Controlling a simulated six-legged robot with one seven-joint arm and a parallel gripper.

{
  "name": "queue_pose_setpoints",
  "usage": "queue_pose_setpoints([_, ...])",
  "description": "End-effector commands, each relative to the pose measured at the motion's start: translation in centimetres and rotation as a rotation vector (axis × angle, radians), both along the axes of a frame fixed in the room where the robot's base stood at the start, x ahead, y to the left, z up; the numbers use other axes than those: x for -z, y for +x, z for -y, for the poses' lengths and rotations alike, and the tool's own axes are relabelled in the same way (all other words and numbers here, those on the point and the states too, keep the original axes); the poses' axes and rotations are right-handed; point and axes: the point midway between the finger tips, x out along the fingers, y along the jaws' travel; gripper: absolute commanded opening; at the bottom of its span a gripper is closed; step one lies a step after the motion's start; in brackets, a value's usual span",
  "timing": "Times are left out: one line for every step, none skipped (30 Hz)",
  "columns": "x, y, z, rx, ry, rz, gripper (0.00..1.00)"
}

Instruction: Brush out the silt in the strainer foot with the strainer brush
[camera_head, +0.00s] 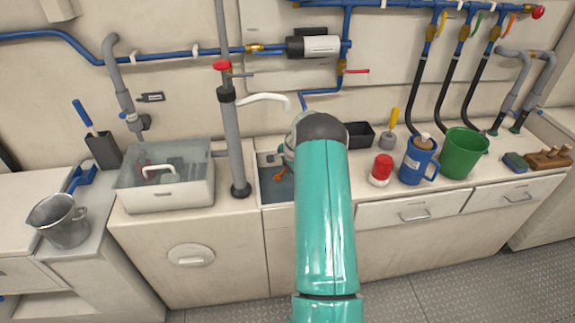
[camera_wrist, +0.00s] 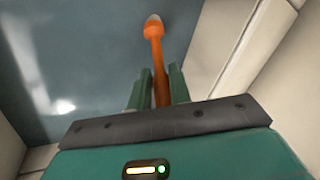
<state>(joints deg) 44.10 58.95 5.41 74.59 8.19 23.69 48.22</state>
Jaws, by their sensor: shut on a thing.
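My gripper (camera_wrist: 159,74) is shut on an orange-handled tool, which I take to be the strainer brush (camera_wrist: 157,50). The handle runs out between the two green fingers and ends in a pale rounded tip. In the head view a small orange part of the brush (camera_head: 282,177) shows beside my teal arm, over a recessed well (camera_head: 274,190) in the counter. The well's dark, glossy surface (camera_wrist: 95,70) fills much of the wrist view, with pale walls around it. I cannot make out the strainer foot or any silt. My arm hides the right part of the well.
A grey upright pipe (camera_head: 232,140) with a red top stands just left of the well. A clear-sided basin (camera_head: 165,190) is further left. A red-topped jar (camera_head: 381,170), blue mug (camera_head: 418,160), green bucket (camera_head: 462,153) and black tray (camera_head: 358,135) stand to the right.

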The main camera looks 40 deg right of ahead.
Motion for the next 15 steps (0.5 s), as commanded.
queue_pose_setpoints([0.0, -0.2, -0.1, 0.000, -0.001, 0.000, 0.00])
queue_pose_setpoints([0.0, -0.3, -0.2, 0.000, -0.001, 0.000, 0.00])
queue_pose_setpoints([0.0, -0.3, -0.2, 0.000, -0.001, 0.001, 0.00])
queue_pose_setpoints([0.0, -0.4, -0.3, 0.000, -0.001, 0.001, 0.00])
queue_pose_setpoints([0.0, -0.5, -0.4, 0.000, -0.001, 0.000, 0.00])
queue_pose_setpoints([0.0, -0.6, -0.5, 0.000, 0.000, 0.000, 0.00])
queue_pose_setpoints([0.1, -0.7, -0.6, 0.000, 0.000, -0.001, 0.00])
queue_pose_setpoints([0.1, -0.8, -0.6, 0.000, 0.000, -0.001, 0.00])
queue_pose_setpoints([0.1, -0.9, -0.7, 0.000, 0.000, -0.001, 0.00])
queue_pose_setpoints([0.1, -1.0, -0.8, 0.000, 0.000, -0.001, 0.00])
queue_pose_setpoints([0.1, -1.1, -0.8, 0.000, 0.000, 0.000, 0.00])
queue_pose_setpoints([0.1, -1.2, -0.9, 0.000, 0.000, -0.001, 0.00])
queue_pose_setpoints([0.1, -1.3, -1.0, 0.001, 0.000, 0.000, 0.00])
queue_pose_setpoints([0.1, -1.3, -1.0, 0.001, -0.001, 0.000, 0.00])
queue_pose_setpoints([0.1, -1.4, -1.1, 0.001, -0.001, 0.000, 0.00])
